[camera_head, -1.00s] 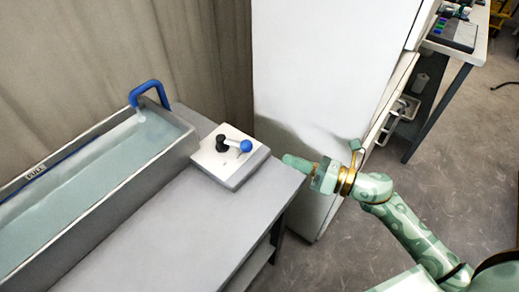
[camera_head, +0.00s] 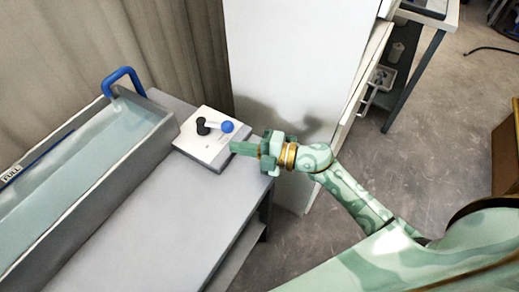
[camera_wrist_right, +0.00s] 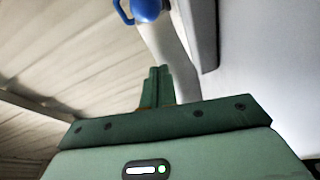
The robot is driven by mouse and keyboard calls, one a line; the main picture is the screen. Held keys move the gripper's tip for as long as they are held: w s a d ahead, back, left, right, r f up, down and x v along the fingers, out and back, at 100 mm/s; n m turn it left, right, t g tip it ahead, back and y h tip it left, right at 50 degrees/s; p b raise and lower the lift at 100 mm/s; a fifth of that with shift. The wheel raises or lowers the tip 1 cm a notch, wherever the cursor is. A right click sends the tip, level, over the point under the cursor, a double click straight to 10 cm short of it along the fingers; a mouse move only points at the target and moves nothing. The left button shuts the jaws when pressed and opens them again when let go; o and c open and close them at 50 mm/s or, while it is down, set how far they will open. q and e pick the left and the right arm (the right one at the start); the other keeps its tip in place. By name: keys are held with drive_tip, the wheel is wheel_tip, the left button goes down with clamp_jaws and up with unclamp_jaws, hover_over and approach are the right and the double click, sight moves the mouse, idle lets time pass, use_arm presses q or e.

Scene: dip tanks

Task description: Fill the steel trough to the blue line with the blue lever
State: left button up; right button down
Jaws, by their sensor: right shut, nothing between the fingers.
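The steel trough (camera_head: 62,213) stands at the left of the head view with pale water (camera_head: 75,160) in it. A blue line (camera_head: 42,156) and a FULL label show on its far inner wall, above the water. A blue spout (camera_head: 124,73) bends over its far end, with a pale patch beneath. The lever has a blue ball (camera_head: 227,127), a white arm and a black hub on a white box. My right gripper (camera_head: 233,148) is shut and empty, just right of and below the ball. The wrist view shows the ball (camera_wrist_right: 147,9) ahead of the shut fingers. My left gripper is out of view.
The grey bench (camera_head: 160,225) has clear room in front of the lever box (camera_head: 203,152). A tall white cabinet (camera_head: 290,65) stands behind my right gripper. A curtain (camera_head: 170,45) hangs behind the trough. Another table (camera_head: 425,50) is at the far right.

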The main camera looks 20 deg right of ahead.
sight(242, 134)
drive_tip(key=shift+x, duration=1.05)
drive_tip(key=shift+w+d+f+b, duration=0.25)
drive_tip(key=shift+w+d+b, duration=0.1)
drive_tip(key=shift+w, duration=0.2)
drive_tip(key=shift+w+d+f+b, duration=0.25)
drive_tip(key=shift+w+b, duration=0.1)
drive_tip(key=shift+w, duration=0.2)
drive_tip(key=shift+w+d, duration=0.35)
drive_tip(key=shift+w, duration=0.25)
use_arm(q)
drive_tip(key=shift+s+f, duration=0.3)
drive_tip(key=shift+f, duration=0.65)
use_arm(e)
drive_tip(key=shift+r, duration=0.1)
use_arm(q)
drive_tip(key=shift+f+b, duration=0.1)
drive_tip(key=shift+b, duration=0.2)
